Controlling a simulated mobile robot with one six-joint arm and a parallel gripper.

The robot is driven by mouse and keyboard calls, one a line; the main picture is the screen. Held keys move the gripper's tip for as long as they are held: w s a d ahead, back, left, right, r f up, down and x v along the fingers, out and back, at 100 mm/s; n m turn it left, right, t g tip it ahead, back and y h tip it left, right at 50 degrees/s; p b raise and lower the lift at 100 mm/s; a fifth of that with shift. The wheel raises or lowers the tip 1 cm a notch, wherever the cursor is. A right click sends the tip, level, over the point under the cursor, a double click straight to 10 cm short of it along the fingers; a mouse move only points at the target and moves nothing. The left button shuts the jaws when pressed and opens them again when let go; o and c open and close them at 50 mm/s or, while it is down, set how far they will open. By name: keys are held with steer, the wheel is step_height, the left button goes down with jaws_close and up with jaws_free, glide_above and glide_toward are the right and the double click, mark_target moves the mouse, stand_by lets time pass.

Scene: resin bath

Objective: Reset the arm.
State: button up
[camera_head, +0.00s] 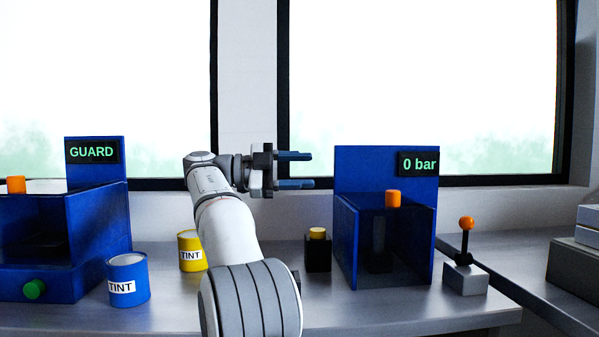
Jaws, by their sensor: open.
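My gripper (300,170) is open and empty. Its two dark blue fingers point to the right, one above the other, with a clear gap between them. It is held above the bench, in front of the window sill and to the left of the right blue box. My white and grey arm rises from the bottom middle of the view and bends at the top towards the right. The gripper appears apart from everything around it.
On the bench (400,318) stand a blue box reading GUARD (98,220), blue (128,270) and yellow (190,240) TINT cans, a yellow-topped black block (318,255), a blue box reading 0 bar (345,240) and an orange-knobbed lever (466,245). Grey boxes (575,262) stand at right.

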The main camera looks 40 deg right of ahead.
stand_by(0.3)
steer(key=s+a+f+n+t+y+p, duration=0.2)
steer(key=s+a+n+t+y+p, duration=0.2)
steer(key=a+n+p, duration=0.6)
steer(key=s+a+f+n+t+y+p, duration=0.3)
steer(key=s+a+n+y+p, duration=0.3)
steer(key=s+a+n+p, duration=0.2)
steer(key=s+a+f+n+t+y+p, duration=0.3)
steer(key=s+a+n+t+y+p, duration=0.2)
steer(key=a+n+p, duration=0.7)
steer(key=n+p, duration=0.3)
steer(key=n, duration=0.2)
steer(key=shift+s+f+t+p, duration=0.25)
steer(key=shift+s+t+p, duration=0.05)
steer(key=shift+s, duration=0.1)
steer(key=shift+c, duration=1.2)
steer(key=shift+d, duration=0.15)
steer(key=shift+c, duration=0.4)
